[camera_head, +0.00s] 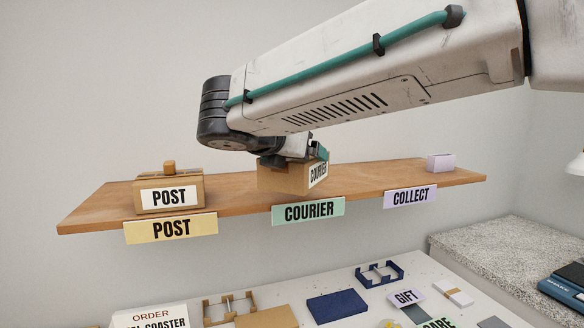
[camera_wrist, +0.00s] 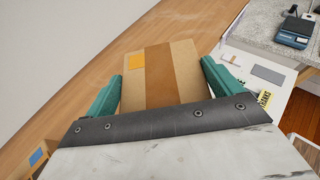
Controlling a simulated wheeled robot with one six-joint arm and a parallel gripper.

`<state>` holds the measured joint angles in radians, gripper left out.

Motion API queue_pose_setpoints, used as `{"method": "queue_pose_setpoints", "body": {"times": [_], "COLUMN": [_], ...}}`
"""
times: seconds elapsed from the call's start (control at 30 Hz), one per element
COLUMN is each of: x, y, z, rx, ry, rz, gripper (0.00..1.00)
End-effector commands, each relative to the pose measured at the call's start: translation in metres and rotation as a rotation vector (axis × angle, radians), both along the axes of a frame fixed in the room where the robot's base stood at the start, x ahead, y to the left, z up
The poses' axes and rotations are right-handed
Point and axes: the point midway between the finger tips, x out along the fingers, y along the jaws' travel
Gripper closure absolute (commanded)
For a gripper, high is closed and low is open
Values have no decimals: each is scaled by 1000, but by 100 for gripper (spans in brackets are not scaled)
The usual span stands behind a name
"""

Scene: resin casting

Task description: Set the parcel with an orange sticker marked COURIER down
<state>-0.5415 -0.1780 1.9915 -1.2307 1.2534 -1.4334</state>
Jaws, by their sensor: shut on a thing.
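The cardboard parcel (camera_head: 282,179) with a white COURIER label is held over the middle of the wooden shelf, behind the green COURIER sign (camera_head: 308,211). In the wrist view the parcel (camera_wrist: 188,62) shows a brown tape band and an orange sticker (camera_wrist: 137,61) on its top. My gripper (camera_head: 296,155) is shut on the parcel from above, with a green finger on each side of it. I cannot tell whether the parcel's underside touches the shelf. The arm hides part of the parcel's top in the head view.
The wooden shelf (camera_head: 241,194) also bears a POST parcel (camera_head: 170,193) at the left and a small lilac box (camera_head: 441,162) near the COLLECT sign (camera_head: 410,196). Shelf space is free on both sides of the held parcel. A cluttered white table lies below.

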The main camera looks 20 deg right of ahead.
Motion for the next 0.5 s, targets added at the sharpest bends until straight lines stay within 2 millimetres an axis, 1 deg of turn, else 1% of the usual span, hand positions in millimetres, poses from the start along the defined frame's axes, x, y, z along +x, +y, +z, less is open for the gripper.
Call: {"method": "queue_pose_setpoints", "body": {"times": [0.03,0.1,0.2,0.3,0.37,0.47,0.5], "x": [14,28,43,50,51,51,51], "y": [-3,-6,-9,-11,-11,-12,-12], "z": [-2,-3,-4,-4,-6,-15,-21], "rx": [-1,0,0,0,0,-2,-2], "ry": [1,0,0,0,0,2,2], "rz": [-5,-4,-4,-4,-3,-3,-3], "gripper": [41,41,41,41,41,41,41]}}
